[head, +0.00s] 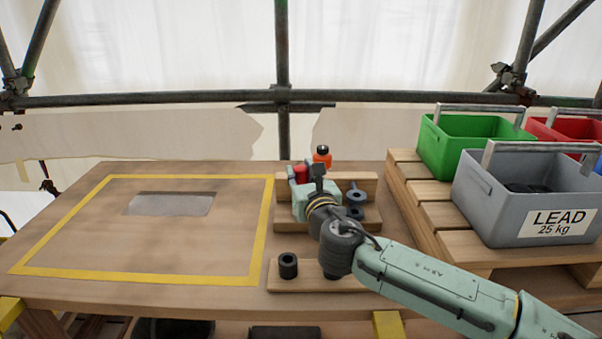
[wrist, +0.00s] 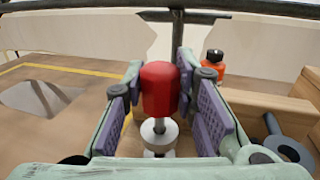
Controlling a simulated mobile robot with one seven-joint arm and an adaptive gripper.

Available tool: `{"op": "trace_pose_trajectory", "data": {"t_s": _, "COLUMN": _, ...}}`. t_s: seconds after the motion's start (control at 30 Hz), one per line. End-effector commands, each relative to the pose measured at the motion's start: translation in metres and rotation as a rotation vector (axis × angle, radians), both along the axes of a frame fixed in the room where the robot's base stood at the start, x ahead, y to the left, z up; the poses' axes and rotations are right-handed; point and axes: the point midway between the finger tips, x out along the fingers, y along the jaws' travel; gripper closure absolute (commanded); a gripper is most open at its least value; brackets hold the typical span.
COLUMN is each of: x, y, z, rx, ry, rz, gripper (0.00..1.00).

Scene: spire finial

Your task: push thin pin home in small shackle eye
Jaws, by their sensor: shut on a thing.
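My gripper (head: 301,182) is over the wooden rack near the middle of the table. In the wrist view its purple-padded jaws stand on both sides of a red-headed piece (wrist: 160,88) with a pale metal shank and collar below, and they are shut on it. The red head also shows in the head view (head: 301,172). The piece stands upright; its lower end is hidden. A dark grey ringed part (head: 357,195) sits on the rack right of my gripper, and shows in the wrist view (wrist: 287,150). I cannot tell which part is the small shackle eye or the thin pin.
An orange, black-capped item (head: 322,157) stands behind my gripper. A black hollow cylinder (head: 288,265) stands on the front wooden block. Left, yellow tape (head: 140,274) frames mostly clear table around a grey plate (head: 170,204). Green (head: 462,145) and grey LEAD (head: 520,200) crates stand right.

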Motion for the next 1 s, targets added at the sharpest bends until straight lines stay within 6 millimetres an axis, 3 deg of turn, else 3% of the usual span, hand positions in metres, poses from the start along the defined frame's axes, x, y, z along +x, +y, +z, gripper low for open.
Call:
{"op": "trace_pose_trajectory", "data": {"t_s": 0.73, "x": 0.000, "y": 0.000, "z": -0.024, "rx": 0.001, "ry": 0.008, "rz": -0.001, "gripper": 1.00}}
{"op": "trace_pose_trajectory", "data": {"t_s": 0.77, "x": 0.000, "y": -0.001, "z": -0.023, "rx": 0.001, "ry": 0.008, "rz": -0.001, "gripper": 0.72}}
{"op": "trace_pose_trajectory", "data": {"t_s": 1.0, "x": 0.001, "y": -0.001, "z": -0.024, "rx": 0.004, "ry": 0.009, "rz": -0.003, "gripper": 0.56}}
